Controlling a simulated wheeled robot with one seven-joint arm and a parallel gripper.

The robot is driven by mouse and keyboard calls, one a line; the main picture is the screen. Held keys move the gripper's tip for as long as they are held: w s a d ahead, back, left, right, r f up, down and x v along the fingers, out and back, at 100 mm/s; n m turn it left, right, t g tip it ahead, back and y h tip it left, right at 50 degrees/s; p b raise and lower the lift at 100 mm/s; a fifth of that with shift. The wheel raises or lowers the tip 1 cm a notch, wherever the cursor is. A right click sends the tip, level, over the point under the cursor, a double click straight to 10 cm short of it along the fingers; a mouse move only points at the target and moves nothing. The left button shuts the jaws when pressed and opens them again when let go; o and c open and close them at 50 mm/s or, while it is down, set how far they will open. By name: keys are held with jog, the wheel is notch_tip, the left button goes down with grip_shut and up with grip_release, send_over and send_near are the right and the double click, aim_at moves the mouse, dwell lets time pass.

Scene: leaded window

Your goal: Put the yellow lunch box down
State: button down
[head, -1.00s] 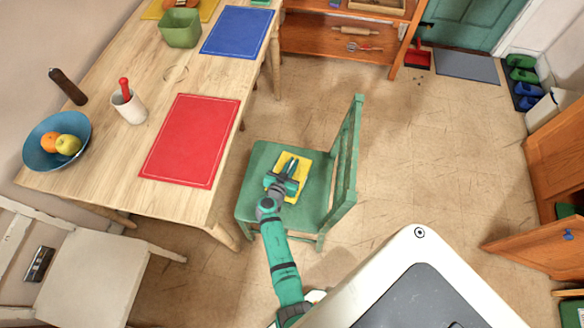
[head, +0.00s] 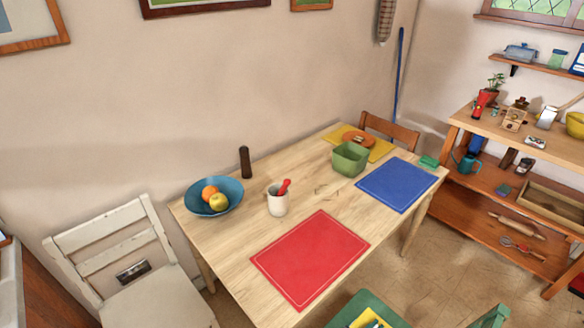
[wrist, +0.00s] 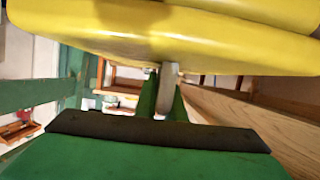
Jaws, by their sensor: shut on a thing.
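The yellow lunch box (head: 367,319) shows at the bottom edge of the head view, over the green chair (head: 352,303), mostly cut off. In the wrist view the lunch box (wrist: 160,28) fills the top, very close. My gripper (wrist: 168,88) is shut on it; a grey finger part shows just below the box. In the head view only a bit of my gripper shows at the bottom edge. I cannot tell whether the box touches the seat.
The wooden table (head: 225,255) holds a red mat (head: 310,258), a blue mat (head: 397,184), a green container (head: 350,159), a white mug (head: 277,202) and a blue fruit bowl (head: 228,192). Bare wood lies between them. A white chair (head: 155,300) stands left; shelves stand right.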

jog(key=a+n+t+y, duration=0.2)
jog(key=a+n+y, duration=0.3)
jog(key=a, duration=0.6)
jog(key=a+r+n+t+y, duration=0.1)
jog(key=a+n+t+y, duration=0.2)
jog(key=a, duration=0.8)
jog(key=n+y, duration=0.2)
jog(key=shift+s+r+y, duration=0.15)
jog(key=shift+r+y, duration=0.1)
jog(key=shift+y, duration=0.15)
